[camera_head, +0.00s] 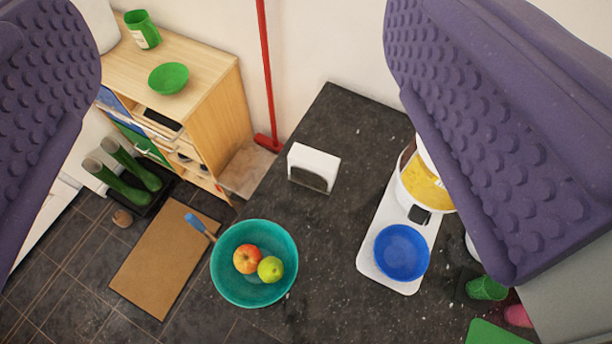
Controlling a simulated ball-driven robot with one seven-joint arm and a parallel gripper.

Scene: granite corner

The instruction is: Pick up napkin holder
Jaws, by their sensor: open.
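A white napkin holder (313,167) with a dark front face stands on the dark speckled granite counter (345,118), near its back left edge. It stands upright and apart from other things. My gripper (265,215) shows as two purple, studded fingers, one at the left edge and one at the upper right. The fingers are wide apart with nothing between them. The napkin holder lies further off, in the gap between the fingers as seen from this camera, and neither finger touches it.
A teal bowl (228,283) with an apple (246,259) and a green fruit (270,269) stands in front of the napkin holder. A white appliance with a blue bowl (401,252) stands right. A wooden cabinet (205,75) and red pole (265,70) are behind left. Bare counter surrounds the holder.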

